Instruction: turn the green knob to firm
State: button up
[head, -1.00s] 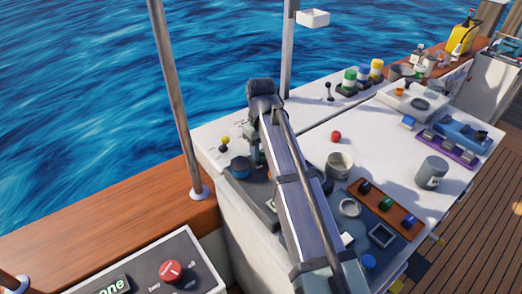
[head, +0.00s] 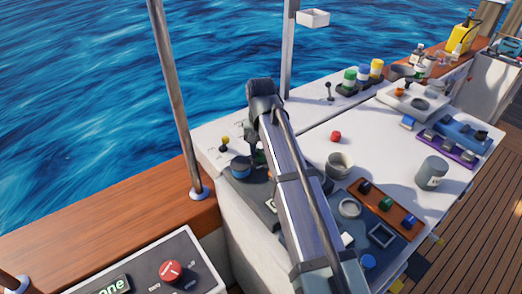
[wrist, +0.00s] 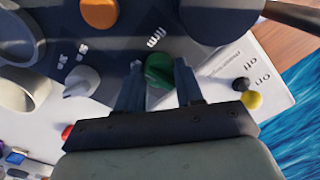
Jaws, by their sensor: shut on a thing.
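The green knob (wrist: 158,70) sits on a dark panel (wrist: 120,45) in the wrist view, with the printed word "firm" beside it. My gripper (wrist: 160,88) has a finger on each side of the knob and is shut on it. In the head view my arm hides most of the knob. My gripper (head: 258,158) is low over the dark panel there, beside a blue round part. Which way the knob points is hard to tell.
An orange knob (wrist: 99,12) and a grey knob (wrist: 80,82) are close by on the panel. A yellow-topped lever (head: 225,142) stands to the left. A grey cup (head: 339,165) and a red ball (head: 336,136) are right of my arm.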

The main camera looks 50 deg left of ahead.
aim_at(261, 150)
jog(key=m, duration=0.4)
jog(key=shift+m, duration=2.9)
jog(key=o, duration=1)
jog(key=shift+o, duration=0.2)
jog(key=shift+r, duration=0.1)
notch_tip(261, 150, up, 14)
jog(key=shift+f, duration=0.2)
